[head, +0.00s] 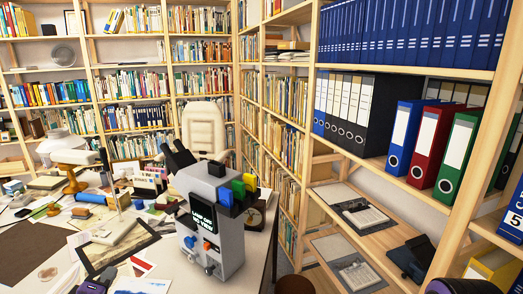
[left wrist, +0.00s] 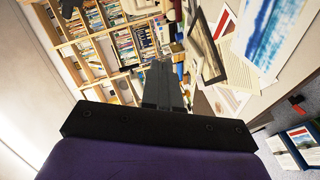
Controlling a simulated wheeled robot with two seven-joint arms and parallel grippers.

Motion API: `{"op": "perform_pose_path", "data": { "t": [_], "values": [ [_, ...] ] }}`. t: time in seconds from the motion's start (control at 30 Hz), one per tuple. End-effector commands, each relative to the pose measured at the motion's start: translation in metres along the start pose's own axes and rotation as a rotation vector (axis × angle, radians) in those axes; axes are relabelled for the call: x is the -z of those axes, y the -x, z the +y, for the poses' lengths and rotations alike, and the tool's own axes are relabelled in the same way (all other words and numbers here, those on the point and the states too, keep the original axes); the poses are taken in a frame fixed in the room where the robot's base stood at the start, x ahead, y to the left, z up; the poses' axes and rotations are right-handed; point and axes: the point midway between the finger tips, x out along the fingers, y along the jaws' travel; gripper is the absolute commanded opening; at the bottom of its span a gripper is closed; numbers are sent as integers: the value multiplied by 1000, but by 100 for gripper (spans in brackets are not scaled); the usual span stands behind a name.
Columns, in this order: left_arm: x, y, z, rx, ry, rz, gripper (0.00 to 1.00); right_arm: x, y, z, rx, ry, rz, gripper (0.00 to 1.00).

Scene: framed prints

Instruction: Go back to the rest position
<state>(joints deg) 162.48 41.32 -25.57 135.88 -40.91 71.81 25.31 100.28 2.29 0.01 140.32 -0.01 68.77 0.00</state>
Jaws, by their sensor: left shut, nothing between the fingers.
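My left gripper (head: 106,274) shows at the lower left edge of the head view, its purple wrist partly cut off by the frame. It is in front of the table's near edge, close to a dark frame (head: 88,258). In the left wrist view the black fingers (left wrist: 163,84) are together and hold nothing. Part of my right arm's purple wrist shows at the bottom right of the head view, near the shelves. Its fingers cannot be made out clearly.
A grey device (head: 212,235) with coloured blocks stands on the white table (head: 170,262) among papers and prints. Shelves with binders (head: 412,140) rise on the right, and bookcases line the back. A dark gap of floor lies between table and right shelves.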

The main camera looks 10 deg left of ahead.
Motion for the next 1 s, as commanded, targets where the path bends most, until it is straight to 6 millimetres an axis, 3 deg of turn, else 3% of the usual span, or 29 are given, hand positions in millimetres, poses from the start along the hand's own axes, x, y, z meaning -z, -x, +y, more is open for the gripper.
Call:
{"op": "perform_pose_path", "data": {
  "t": [0.17, 0.37, 0.47, 0.6, 0.7, 0.83, 1.0],
  "values": [
    [-25, 6, -40, 177, -214, -15, 0, -1, -2, 0, -1, 0, -1, 43],
    [-72, 31, -108, 402, -464, -115, 0, -3, -6, 0, -1, 0, -1, 43],
    [-103, 58, -154, 525, -599, -208, 0, -4, -8, 0, -1, 0, -1, 43],
    [-153, 126, -230, 708, -771, -395, 0, -5, -11, -1, -1, 0, -1, 43],
    [-179, 175, -269, 789, -842, -525, 0, -6, -12, -1, -1, 0, -1, 43],
    [-192, 214, -296, 842, -889, -628, 0, -6, -13, -1, -1, 0, -1, 43],
    [-191, 223, -303, 861, -894, -644, 0, -6, -13, -1, -1, 0, -1, 43]
  ]
}}
